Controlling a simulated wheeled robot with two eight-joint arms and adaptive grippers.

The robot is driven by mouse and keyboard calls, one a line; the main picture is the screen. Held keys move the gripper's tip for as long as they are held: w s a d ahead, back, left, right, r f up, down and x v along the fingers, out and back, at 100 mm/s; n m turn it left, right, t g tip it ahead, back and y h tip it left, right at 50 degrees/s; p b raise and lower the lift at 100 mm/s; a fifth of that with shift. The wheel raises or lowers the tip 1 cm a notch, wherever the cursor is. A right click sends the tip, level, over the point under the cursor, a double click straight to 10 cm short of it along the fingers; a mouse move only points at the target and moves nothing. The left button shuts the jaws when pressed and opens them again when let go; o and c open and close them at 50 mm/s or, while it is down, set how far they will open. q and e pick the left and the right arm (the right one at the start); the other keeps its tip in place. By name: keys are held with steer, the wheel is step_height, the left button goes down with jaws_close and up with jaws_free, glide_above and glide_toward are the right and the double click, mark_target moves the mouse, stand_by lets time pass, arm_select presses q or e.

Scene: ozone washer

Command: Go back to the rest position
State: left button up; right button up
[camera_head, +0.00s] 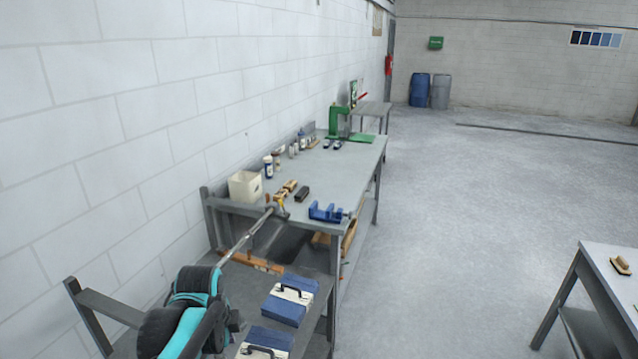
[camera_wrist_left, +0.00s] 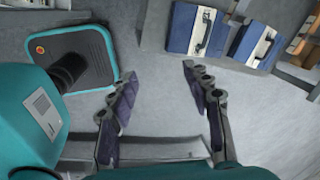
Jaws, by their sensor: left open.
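My left gripper (camera_wrist_left: 160,72) shows in the left wrist view. Its two dark jointed fingers are spread apart, with nothing between them. Grey floor shows behind and between the fingers. Two blue and white cases (camera_wrist_left: 197,30) lie beyond the fingertips, apart from them. In the head view a teal and black arm part of mine (camera_head: 190,315) is at the lower left, over the near bench. The left fingers cannot be made out in that view. My right gripper is in neither view.
The near bench (camera_head: 318,345) carries the blue cases (camera_head: 288,300). A long grey bench (camera_head: 340,165) along the wall holds a white bin (camera_head: 245,187), a blue vise (camera_head: 327,213) and a green press (camera_head: 345,122). Another table (camera_head: 612,275) stands at right. The floor between is clear.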

arm_select(q)
steer(key=s+d+f+n+t+b, duration=0.1)
steer(key=s+n+t, duration=0.4)
steer(key=s+n, duration=0.6)
steer(key=shift+s+d+f+n+b, duration=0.3)
steer(key=shift+d+f+n, duration=0.45)
steer(key=shift+n, duration=1.95)
steer(key=shift+a+f, duration=0.15)
steer(key=shift+f, duration=0.05)
